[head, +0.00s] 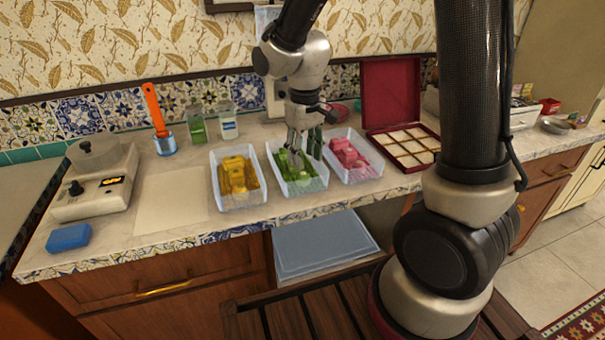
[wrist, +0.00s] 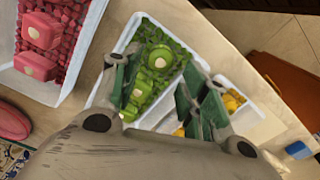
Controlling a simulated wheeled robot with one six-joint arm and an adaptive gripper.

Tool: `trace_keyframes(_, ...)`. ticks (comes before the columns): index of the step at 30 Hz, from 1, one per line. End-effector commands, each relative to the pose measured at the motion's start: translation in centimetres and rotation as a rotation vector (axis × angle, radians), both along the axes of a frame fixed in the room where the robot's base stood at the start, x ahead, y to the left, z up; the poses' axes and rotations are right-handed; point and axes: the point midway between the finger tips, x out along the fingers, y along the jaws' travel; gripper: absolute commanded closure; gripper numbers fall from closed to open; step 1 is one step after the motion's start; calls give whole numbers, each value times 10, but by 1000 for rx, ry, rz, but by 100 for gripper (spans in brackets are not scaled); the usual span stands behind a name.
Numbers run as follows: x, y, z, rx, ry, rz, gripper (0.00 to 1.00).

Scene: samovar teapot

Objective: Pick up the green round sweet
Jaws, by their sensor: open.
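A round green sweet (wrist: 160,57) lies on small green pieces in the middle white tray, in the wrist view. Other green sweets (wrist: 138,96) lie nearer to me in the same tray, with blockier shapes. In the head view the tray (head: 300,187) stands on the counter with my gripper (head: 304,155) just above it, pointing down. In the wrist view my gripper (wrist: 162,80) is open, with one finger on each side of the green sweets and nothing held. The fingers hide part of the tray, and the round sweet cannot be singled out in the head view.
A tray of yellow sweets (head: 237,178) stands left of the green tray, and a tray of pink sweets (head: 350,155) stands right. An open red box (head: 405,145) with pale compartments is farther right. A scale (head: 95,185), a blue sponge (head: 68,237) and bottles (head: 228,124) stand left.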

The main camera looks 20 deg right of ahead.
Motion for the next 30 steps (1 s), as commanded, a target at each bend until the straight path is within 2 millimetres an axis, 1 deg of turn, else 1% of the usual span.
trace_keyframes(1, -1, 0, -7, -1, 4, 0, 56)
trace_keyframes(5, 0, 1, -24, -2, 5, 0, 56)
trace_keyframes(9, 3, 3, -47, -2, 6, 0, 56)
trace_keyframes(12, 3, 3, -59, -1, 4, 0, 56)
trace_keyframes(15, 4, 3, -65, -1, 2, 0, 56)
trace_keyframes(21, 4, 3, -65, 0, 1, 0, 56)
trace_keyframes(22, 4, 3, -65, 0, 1, 0, 60)
trace_keyframes(24, 4, 3, -65, 0, 1, 0, 72)
trace_keyframes(26, 4, 3, -65, 0, 1, 0, 83)
trace_keyframes(30, 4, 3, -65, 0, 1, 0, 83)
